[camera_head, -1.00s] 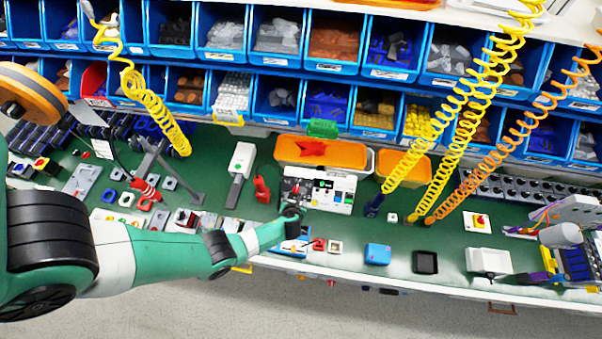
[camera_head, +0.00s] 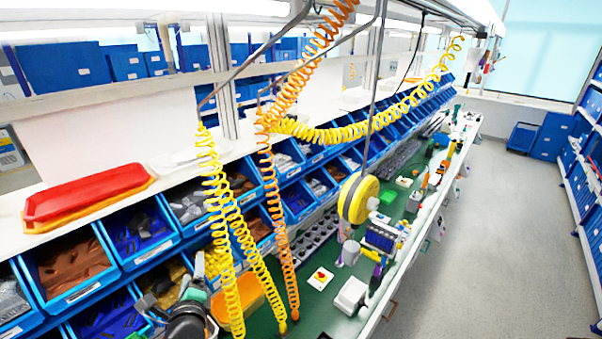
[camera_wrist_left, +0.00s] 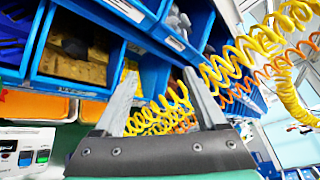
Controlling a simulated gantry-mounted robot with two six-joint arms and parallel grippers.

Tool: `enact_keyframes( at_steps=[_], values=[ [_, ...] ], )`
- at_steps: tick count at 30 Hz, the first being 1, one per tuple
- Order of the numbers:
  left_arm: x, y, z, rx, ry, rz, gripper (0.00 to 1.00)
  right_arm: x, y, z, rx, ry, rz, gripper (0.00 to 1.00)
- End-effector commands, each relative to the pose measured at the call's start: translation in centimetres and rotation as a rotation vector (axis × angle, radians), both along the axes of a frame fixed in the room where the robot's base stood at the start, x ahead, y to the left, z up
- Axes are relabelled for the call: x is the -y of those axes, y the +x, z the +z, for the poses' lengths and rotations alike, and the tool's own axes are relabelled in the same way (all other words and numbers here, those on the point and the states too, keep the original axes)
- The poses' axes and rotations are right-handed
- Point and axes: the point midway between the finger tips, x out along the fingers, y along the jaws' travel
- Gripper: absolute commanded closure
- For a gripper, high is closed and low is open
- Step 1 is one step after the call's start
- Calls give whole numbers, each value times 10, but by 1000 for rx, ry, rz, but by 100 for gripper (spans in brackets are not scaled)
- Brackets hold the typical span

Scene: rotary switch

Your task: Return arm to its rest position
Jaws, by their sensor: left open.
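My left gripper (camera_head: 168,298) shows at the bottom of the head view, raised in front of the blue bins. In the left wrist view its two grey fingers (camera_wrist_left: 162,100) are spread apart with nothing between them. A white control box (camera_wrist_left: 28,148) with a small display and green and blue buttons shows at the lower left of the wrist view, apart from the fingers. The rotary switch cannot be made out. My right gripper is not in view.
Blue bins (camera_head: 145,240) line the bench. Yellow coiled hoses (camera_head: 225,230) and an orange one (camera_head: 280,220) hang close right of my gripper. A white box with a red button (camera_head: 320,278) sits on the green bench. The aisle floor (camera_head: 480,250) is clear.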

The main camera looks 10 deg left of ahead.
Motion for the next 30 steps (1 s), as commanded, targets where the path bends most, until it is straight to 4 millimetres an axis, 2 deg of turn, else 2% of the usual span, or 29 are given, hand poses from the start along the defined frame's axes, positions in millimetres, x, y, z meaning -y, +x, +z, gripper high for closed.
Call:
enact_keyframes(
  at_steps=[1, 2, 3, 5, 6, 8, 9, 11, 12, 14, 15, 18, 20, 21, 24, 30],
  values=[
    [9, 5, 47, 118, -75, -12, 26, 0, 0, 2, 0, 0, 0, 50],
    [14, 5, 73, 189, -128, -21, 26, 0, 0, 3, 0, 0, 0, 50],
    [22, 4, 108, 284, -204, -40, 26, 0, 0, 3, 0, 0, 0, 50],
    [34, -2, 160, 425, -328, -75, 26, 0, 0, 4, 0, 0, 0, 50],
    [41, -10, 194, 517, -414, -107, 26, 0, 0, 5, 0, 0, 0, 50],
    [53, -26, 244, 654, -553, -165, 26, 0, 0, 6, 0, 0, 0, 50],
    [60, -39, 277, 742, -651, -213, 26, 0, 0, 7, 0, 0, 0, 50],
    [71, -65, 323, 867, -811, -299, 26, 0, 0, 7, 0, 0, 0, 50],
    [79, -85, 351, 945, -926, -369, 26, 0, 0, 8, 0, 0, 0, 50],
    [89, -120, 390, 1045, -1113, -490, 26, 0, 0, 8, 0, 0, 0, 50],
    [96, -145, 412, 1097, -1252, -583, 26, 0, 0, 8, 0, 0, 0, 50],
    [112, -205, 445, 1134, -1636, -826, 26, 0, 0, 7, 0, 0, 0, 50],
    [119, -220, 449, 1090, -1831, -909, 26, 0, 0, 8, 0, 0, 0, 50],
    [121, -220, 449, 1055, -1935, -929, 26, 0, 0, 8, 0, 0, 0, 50],
    [123, -217, 447, 1006, -2093, -938, 26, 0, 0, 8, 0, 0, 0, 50],
    [122, -217, 447, 993, -2145, -940, 26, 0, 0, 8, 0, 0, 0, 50]
  ],
)
